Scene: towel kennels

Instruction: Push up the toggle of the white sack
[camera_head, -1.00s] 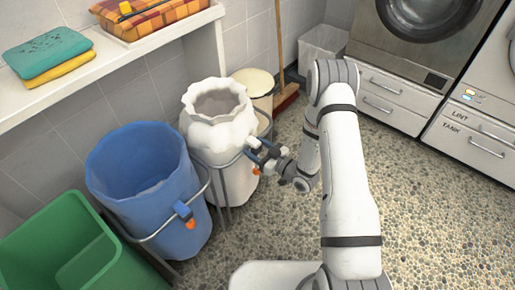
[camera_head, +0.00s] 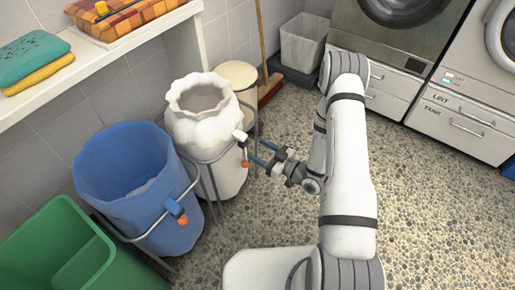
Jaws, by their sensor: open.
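The white sack (camera_head: 206,130) stands upright with its gathered mouth open, held in a grey metal frame. Its toggle (camera_head: 240,136) is a small pale piece on the sack's right side near the frame's rim, with an orange tip (camera_head: 245,163) hanging below it. My gripper (camera_head: 262,153) is open and empty, just right of the toggle. Its two blue-tipped fingers point left toward the sack, and a small gap seems to lie between them and the toggle. The toggle is small, so its exact setting is hard to tell.
A blue sack (camera_head: 125,175) with its own toggle (camera_head: 175,208) stands to the left, and a green bin (camera_head: 50,245) beyond it. A cream lidded bin (camera_head: 238,75) and a broom (camera_head: 262,40) are behind. Pebbled floor (camera_head: 430,215) is open to the right.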

